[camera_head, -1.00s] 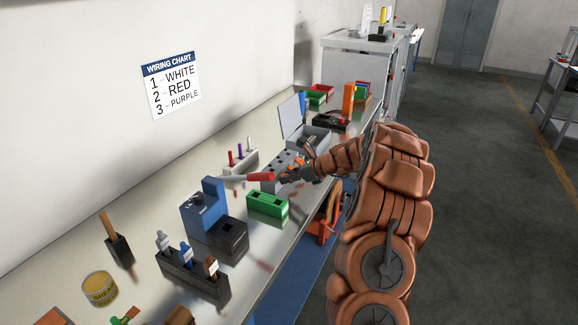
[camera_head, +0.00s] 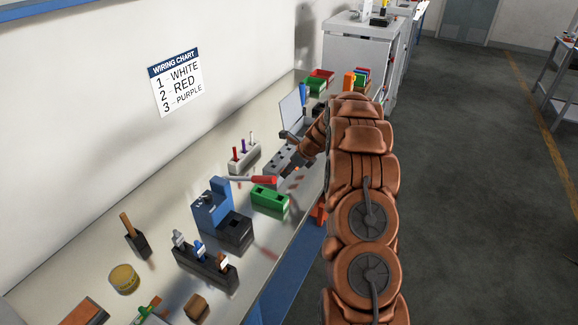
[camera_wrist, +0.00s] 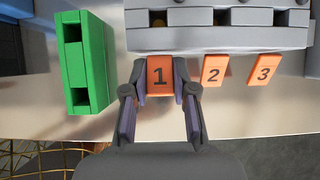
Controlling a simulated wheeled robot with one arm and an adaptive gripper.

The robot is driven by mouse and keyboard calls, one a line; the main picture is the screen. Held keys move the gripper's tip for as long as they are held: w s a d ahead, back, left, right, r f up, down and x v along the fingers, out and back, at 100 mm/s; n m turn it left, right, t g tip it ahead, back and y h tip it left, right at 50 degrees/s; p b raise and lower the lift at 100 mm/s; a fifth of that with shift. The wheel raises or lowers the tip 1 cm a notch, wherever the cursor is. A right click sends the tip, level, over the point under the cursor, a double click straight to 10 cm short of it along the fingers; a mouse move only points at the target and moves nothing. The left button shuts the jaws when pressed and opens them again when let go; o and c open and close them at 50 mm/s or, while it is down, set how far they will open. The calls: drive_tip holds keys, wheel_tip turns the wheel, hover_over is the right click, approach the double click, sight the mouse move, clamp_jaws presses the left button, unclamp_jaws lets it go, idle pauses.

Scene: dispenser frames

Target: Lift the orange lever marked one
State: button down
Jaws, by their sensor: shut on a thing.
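In the wrist view the orange lever marked 1 (camera_wrist: 160,76) projects from the front of a grey block (camera_wrist: 220,40). My gripper (camera_wrist: 161,82) has one finger on each side of this lever and is shut on it. Orange levers marked 2 (camera_wrist: 212,71) and 3 (camera_wrist: 264,70) stand to the right, clear of the fingers. In the head view the grey block (camera_head: 277,161) is on the bench, partly behind my arm. The fingers on the lever cannot be made out there.
A green block (camera_wrist: 87,62) with slots stands just left of my gripper; it also shows in the head view (camera_head: 269,197). A rack with coloured pegs (camera_head: 243,157) stands behind.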

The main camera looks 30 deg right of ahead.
idle(0.5)
drive_tip(key=c, duration=0.9)
unclamp_jaws()
drive_tip(key=v, duration=1.2)
drive_tip(key=shift+w+a+r, duration=0.1)
drive_tip(key=shift+w+r, duration=0.1)
drive_tip(key=shift+w, duration=0.05)
